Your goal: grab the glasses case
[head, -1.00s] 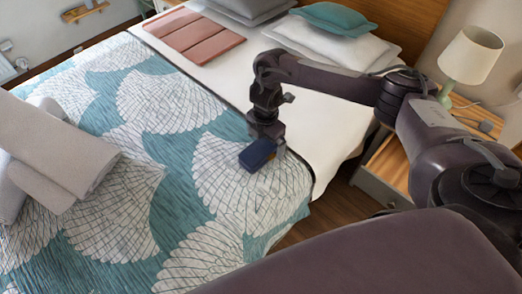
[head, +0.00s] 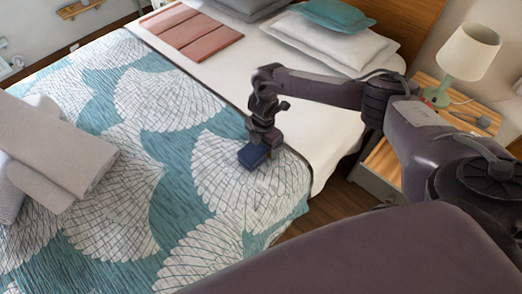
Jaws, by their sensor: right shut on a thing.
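The glasses case (head: 253,156) is a small dark blue box on the patterned bed cover, near the bed's right side. My right gripper (head: 263,146) points down over it and is shut on it. The fingers are small and dark and partly hide the case's back and right side. I cannot tell whether the case touches the cover or is slightly raised. My left gripper is not in view.
The bed (head: 160,240) has a teal and white fan-patterned cover. Rolled grey towels (head: 62,150) lie at left, a folded pink cloth (head: 195,32) and pillows (head: 325,42) at the back. A lamp (head: 467,55) stands on the nightstand (head: 383,165) at right.

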